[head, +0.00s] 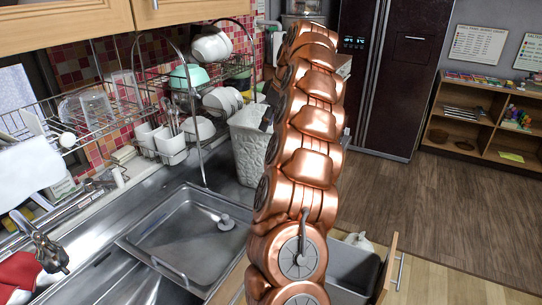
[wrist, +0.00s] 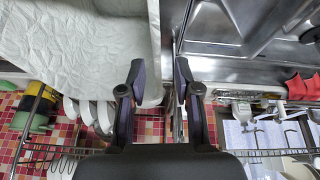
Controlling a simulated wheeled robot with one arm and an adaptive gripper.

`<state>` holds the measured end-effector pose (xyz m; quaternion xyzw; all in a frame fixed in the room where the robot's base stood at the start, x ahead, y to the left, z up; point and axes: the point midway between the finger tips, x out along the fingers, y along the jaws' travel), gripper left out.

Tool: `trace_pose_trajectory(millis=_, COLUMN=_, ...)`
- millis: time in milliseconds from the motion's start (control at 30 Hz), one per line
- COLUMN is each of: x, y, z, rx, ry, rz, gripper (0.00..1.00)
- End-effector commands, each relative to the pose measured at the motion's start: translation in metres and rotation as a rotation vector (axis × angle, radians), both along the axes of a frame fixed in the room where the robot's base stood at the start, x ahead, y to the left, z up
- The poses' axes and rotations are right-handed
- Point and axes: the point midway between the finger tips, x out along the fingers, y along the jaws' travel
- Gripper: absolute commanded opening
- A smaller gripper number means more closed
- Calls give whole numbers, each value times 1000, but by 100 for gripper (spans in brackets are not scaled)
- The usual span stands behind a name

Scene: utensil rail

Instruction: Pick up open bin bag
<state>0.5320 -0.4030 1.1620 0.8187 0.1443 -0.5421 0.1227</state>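A white, crinkled, upright bag-like thing (head: 248,145), which looks like the open bin bag, stands on the counter right of the sink. Part of it is hidden behind my copper arm in the head view. In the wrist view its crumpled white surface (wrist: 75,45) fills the upper left. My gripper (wrist: 159,62) shows in the wrist view with its two dark fingers apart and nothing clearly held between them. The left finger overlaps the bag's edge in the picture; I cannot tell whether they touch. The gripper is hidden in the head view.
A steel sink (head: 190,238) lies left of my arm. A dish rack (head: 190,95) with bowls and plates stands behind it. An open drawer (head: 385,270) holds a grey bin (head: 352,270), with something white (head: 358,241) at its back. The wooden floor (head: 450,210) at right is clear.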

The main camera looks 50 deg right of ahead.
Motion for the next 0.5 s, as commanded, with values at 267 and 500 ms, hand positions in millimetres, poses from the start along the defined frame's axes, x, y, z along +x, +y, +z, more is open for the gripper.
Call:
trace_pose_trajectory(millis=267, x=3, y=0, z=-7, rx=-1, ry=-2, rz=-1, gripper=32)
trace_pose_trajectory(millis=500, x=10, y=-2, z=-23, rx=1, ry=3, rz=0, gripper=32)
